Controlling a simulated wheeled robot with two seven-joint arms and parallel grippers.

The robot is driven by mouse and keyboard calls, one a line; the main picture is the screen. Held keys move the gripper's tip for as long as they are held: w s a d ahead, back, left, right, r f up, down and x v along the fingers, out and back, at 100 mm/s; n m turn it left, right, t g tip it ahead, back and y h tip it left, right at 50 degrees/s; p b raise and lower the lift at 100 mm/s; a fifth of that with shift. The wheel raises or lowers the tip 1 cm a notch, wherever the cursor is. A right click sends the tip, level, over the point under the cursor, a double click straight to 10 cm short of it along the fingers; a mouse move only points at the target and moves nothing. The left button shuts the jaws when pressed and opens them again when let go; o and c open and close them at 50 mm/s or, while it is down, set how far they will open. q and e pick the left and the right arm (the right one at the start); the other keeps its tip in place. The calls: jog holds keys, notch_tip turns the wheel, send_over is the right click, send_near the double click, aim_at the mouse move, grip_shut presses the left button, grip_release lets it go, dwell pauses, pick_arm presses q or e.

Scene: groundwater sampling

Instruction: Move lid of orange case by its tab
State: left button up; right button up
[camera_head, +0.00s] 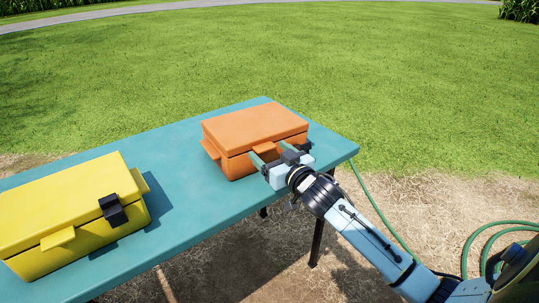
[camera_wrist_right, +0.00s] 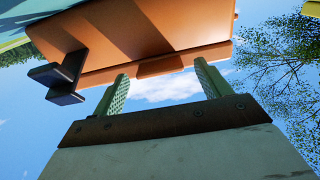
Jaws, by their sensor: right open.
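The orange case (camera_head: 245,135) stands on the teal table with its lid (camera_head: 255,121) shut. A small orange tab (camera_head: 265,148) sticks out from the lid's front edge; it also shows in the right wrist view (camera_wrist_right: 160,66). A black latch (camera_wrist_right: 62,80) sits beside it. My right gripper (camera_head: 268,152) is at the case's front, its jaws open. In the right wrist view its two green fingers (camera_wrist_right: 161,69) stand either side of the tab, with visible gaps. I cannot tell whether the tab lies between the fingertips in depth. My left gripper is out of view.
A yellow case (camera_head: 65,215) with a black latch stands on the table (camera_head: 185,225) at the left. Bare table lies between the two cases. A green hose (camera_head: 375,205) lies on the ground at the right.

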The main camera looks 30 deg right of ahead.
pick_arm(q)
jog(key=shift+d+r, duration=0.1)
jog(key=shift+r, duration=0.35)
pick_arm(e)
jog(key=shift+w, duration=0.6)
jog(key=c, duration=1.4)
jog(key=shift+r, duration=0.1)
